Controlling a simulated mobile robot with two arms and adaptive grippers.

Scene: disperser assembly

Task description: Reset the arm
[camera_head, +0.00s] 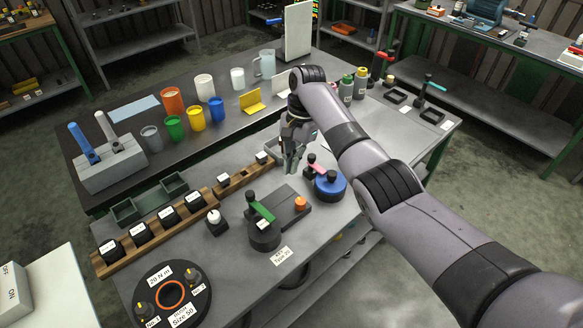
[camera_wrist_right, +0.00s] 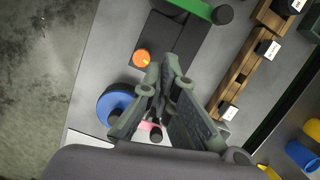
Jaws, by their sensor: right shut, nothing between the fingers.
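My right arm comes in from the lower right of the head view. Its gripper (camera_head: 291,160) points down above the grey table (camera_head: 345,215), near the pink-handled part (camera_head: 317,167) and the blue disc (camera_head: 330,186). In the wrist view the right gripper's fingers (camera_wrist_right: 160,95) meet at the tips and hold nothing. The blue disc (camera_wrist_right: 113,104) and an orange knob (camera_wrist_right: 143,58) lie beyond the fingers there. The fingers partly hide the pink part (camera_wrist_right: 150,127). My left gripper is in neither view.
A green-handled part (camera_head: 262,211) stands on a dark base beside an orange knob (camera_head: 300,203). Wooden racks (camera_head: 160,228) with black blocks line the left. Coloured cups (camera_head: 196,119) stand behind. A black round dial plate (camera_head: 172,296) is at the front. Bottles (camera_head: 347,88) stand behind the right arm.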

